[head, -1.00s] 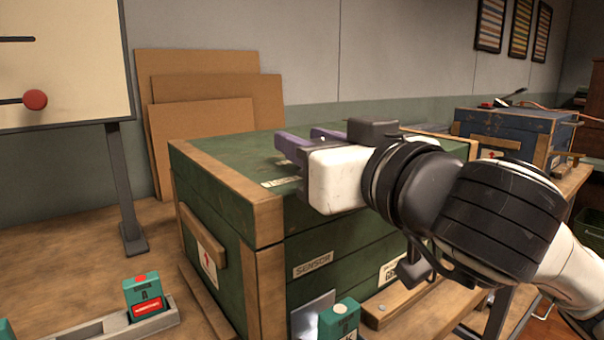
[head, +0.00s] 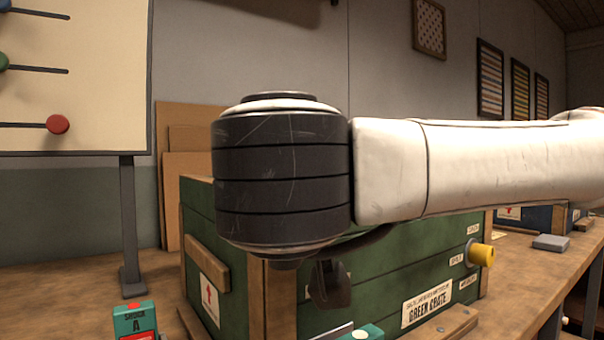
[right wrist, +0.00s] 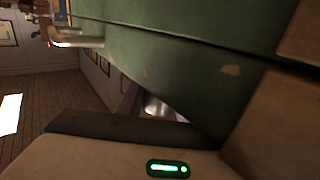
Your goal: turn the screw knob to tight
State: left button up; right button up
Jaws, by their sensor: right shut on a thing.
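The green crate (head: 385,282) stands on the bench, partly hidden by my right arm. A yellow knob (head: 484,255) sticks out of its front at the right, with small labels around it too small to read; nothing touches it. My left gripper is out of view.
A board with coloured sliders (head: 75,90) is at the left. Cardboard sheets (head: 185,190) lean behind the crate. The bench right of the yellow knob is mostly clear, with a small grey block (head: 551,243).

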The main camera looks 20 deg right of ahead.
jog(key=shift+d+f+m+g+h, duration=0.1)
jog(key=shift+d+m+g+h, duration=0.05)
jog(key=shift+m+g+h, duration=0.3)
jog(key=o, duration=1)
jog(key=shift+o, duration=0.2)
jog(key=shift+s, duration=0.1)
jog(key=v, duration=0.9)
jog(key=shift+p, duration=0.35)
jog(key=shift+s+a, duration=0.35)
jog(key=shift+s, duration=0.2)
